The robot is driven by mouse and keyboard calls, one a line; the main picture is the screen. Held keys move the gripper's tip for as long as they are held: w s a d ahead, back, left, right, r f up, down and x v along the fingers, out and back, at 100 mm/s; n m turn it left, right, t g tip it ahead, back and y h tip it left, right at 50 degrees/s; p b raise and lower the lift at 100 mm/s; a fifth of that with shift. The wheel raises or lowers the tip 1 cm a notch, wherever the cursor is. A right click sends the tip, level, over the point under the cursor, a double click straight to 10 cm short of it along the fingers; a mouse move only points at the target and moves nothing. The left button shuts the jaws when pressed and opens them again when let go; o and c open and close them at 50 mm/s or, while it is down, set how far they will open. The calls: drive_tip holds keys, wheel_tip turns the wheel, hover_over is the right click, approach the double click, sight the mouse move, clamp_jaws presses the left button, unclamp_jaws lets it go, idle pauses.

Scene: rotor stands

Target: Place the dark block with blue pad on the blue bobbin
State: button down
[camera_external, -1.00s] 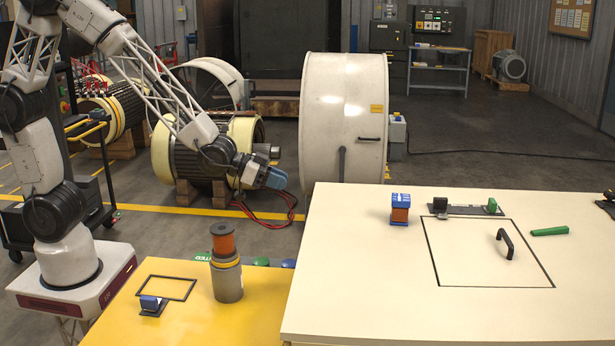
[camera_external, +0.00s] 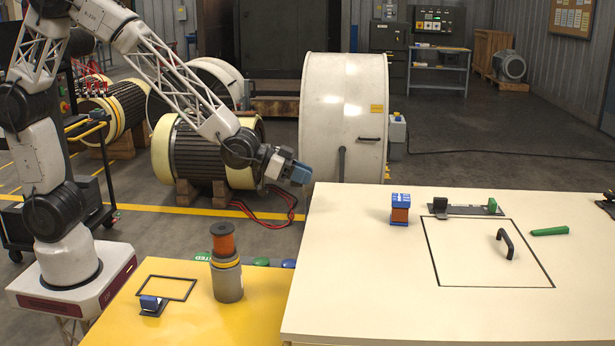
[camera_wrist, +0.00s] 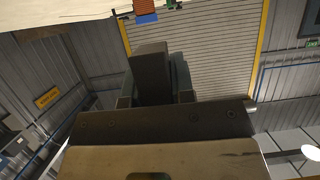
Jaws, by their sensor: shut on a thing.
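My gripper (camera_external: 290,169) hangs in the air left of the white table, in front of the white drum. In the wrist view, my gripper (camera_wrist: 155,95) is shut on a dark block (camera_wrist: 150,65). The outer end of the gripper looks blue-grey in the external view; I cannot make out the pad clearly. The blue bobbin (camera_external: 400,209), with blue ends and an orange winding, stands upright on the white table, right of and below the gripper in the picture. Part of it shows at the top of the wrist view (camera_wrist: 146,18), apart from the block.
The white table (camera_external: 350,290) also bears a dark rail piece (camera_external: 465,210), a black handle (camera_external: 506,243) and a green bar (camera_external: 549,231). The lower yellow table (camera_external: 190,325) holds an orange-wound spool on a grey cylinder (camera_external: 228,283) and a small blue-topped dark piece (camera_external: 150,304).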

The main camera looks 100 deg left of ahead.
drive_tip(key=w+d+r, duration=0.1)
drive_tip(key=w+r, duration=0.1)
drive_tip(key=w, duration=0.3)
drive_tip(key=w+d+r, duration=0.2)
drive_tip(key=w, duration=0.4)
drive_tip(key=shift+d+r, duration=0.25)
drive_tip(key=shift+r, duration=0.15)
drive_tip(key=shift+w, duration=0.15)
hover_over(408, 197)
drive_tip(key=s, duration=0.1)
drive_tip(key=shift+d+f, duration=0.15)
drive_tip(key=shift+f, duration=0.6)
drive_tip(key=shift+w, duration=0.45)
drive_tip(key=shift+f, duration=1.75)
drive_tip(key=shift+f, duration=0.2)
